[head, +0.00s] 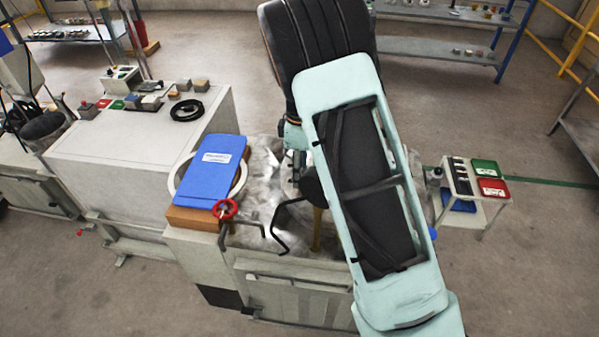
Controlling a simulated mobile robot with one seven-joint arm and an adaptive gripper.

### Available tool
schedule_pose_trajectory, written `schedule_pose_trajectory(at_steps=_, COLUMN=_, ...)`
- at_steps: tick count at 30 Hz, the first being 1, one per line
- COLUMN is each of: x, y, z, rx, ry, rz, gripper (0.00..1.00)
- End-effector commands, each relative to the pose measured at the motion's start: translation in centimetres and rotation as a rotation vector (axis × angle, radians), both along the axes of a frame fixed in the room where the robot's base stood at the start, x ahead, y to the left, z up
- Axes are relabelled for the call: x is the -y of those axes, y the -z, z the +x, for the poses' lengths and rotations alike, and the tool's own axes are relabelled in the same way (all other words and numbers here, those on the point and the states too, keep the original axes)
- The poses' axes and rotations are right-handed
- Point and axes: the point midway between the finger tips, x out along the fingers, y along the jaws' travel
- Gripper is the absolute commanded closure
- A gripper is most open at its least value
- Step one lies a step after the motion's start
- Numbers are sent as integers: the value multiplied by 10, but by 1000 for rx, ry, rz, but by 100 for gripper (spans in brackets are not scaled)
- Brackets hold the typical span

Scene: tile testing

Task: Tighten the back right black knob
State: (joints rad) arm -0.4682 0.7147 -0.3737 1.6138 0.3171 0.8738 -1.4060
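The testing machine (290,262) stands in the middle with a crumpled grey, shiny top. My gripper (297,178) points down over its back part, small and dark, partly hidden by my pale teal arm. A dark rounded shape (314,188), which may be a black knob, shows just right of and below my gripper, against the arm's edge. I cannot tell whether they touch. My arm covers the right side of the machine, so the back right knob cannot be made out clearly. Whether my fingers are open or shut does not show.
Bent black rods (280,228) stick up near the front. A white cabinet (130,140) stands left; a small cart (470,190) with red and green boxes stands right.

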Motion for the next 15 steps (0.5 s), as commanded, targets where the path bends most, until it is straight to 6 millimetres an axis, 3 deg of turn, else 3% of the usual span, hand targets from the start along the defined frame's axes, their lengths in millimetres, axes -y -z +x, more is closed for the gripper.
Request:
schedule_pose_trajectory(at_steps=6, x=0, y=15, z=0, rx=0, ry=-1, rz=0, gripper=52)
schedule_pose_trajectory(at_steps=14, x=0, y=16, z=0, rx=0, ry=0, rz=0, gripper=52)
schedule_pose_trajectory(at_steps=15, x=0, y=16, z=0, rx=0, ry=0, rz=0, gripper=56)
